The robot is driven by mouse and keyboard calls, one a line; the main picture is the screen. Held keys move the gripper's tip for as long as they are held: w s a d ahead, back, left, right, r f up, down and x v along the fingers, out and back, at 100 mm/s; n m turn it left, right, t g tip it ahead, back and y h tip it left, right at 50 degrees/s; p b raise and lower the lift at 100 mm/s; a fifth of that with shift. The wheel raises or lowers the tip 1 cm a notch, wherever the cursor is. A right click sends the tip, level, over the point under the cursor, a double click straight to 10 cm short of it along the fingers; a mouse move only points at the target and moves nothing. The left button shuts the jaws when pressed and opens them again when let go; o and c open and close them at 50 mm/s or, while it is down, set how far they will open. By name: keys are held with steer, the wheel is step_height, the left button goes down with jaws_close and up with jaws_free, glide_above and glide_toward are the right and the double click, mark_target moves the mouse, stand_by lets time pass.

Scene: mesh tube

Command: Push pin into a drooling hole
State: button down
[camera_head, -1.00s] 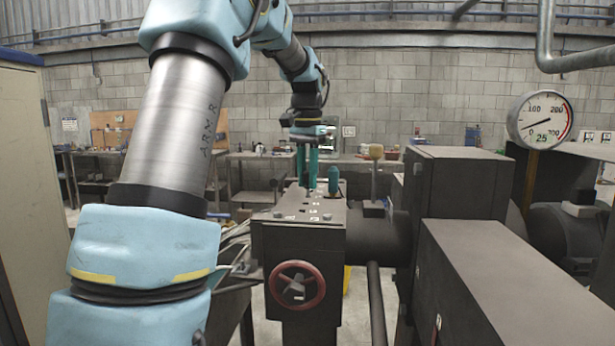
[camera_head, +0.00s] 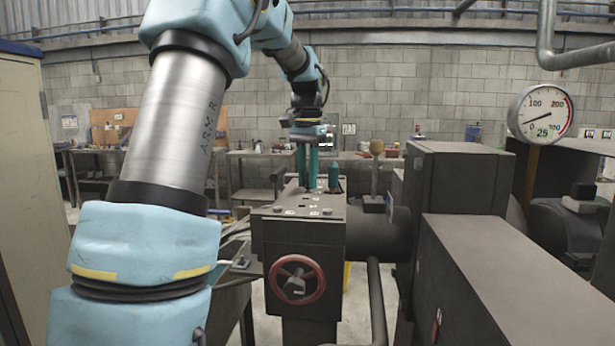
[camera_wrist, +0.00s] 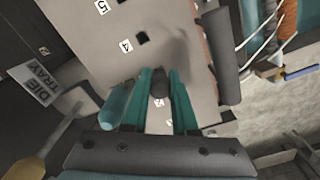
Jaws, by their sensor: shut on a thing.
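My gripper (camera_head: 307,187) hangs pointing down over the top of the dark machine block (camera_head: 305,235). In the wrist view its two teal fingers (camera_wrist: 160,80) are shut on a dark, rounded pin (camera_wrist: 160,84). The lower part of the pin is hard to see. The plate (camera_wrist: 170,20) below has numbered labels. A dark square hole (camera_wrist: 143,38) beside the label 4 (camera_wrist: 126,46) is clear of the fingers. Another label (camera_wrist: 160,102) shows between the fingers. I cannot tell whether the pin touches the plate or a hole. No fluid is discernible.
A teal upright piece (camera_head: 334,177) stands just right of my gripper; it also shows in the wrist view (camera_wrist: 117,103). A knobbed lever (camera_head: 376,165) stands farther right. A red handwheel (camera_head: 297,281) is on the block's front. A die tray label (camera_wrist: 37,82) lies left of the plate.

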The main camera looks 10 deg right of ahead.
steer(key=shift+f, duration=0.4)
steer(key=c, duration=0.6)
jaws_free()
steer(key=shift+r, duration=0.15)
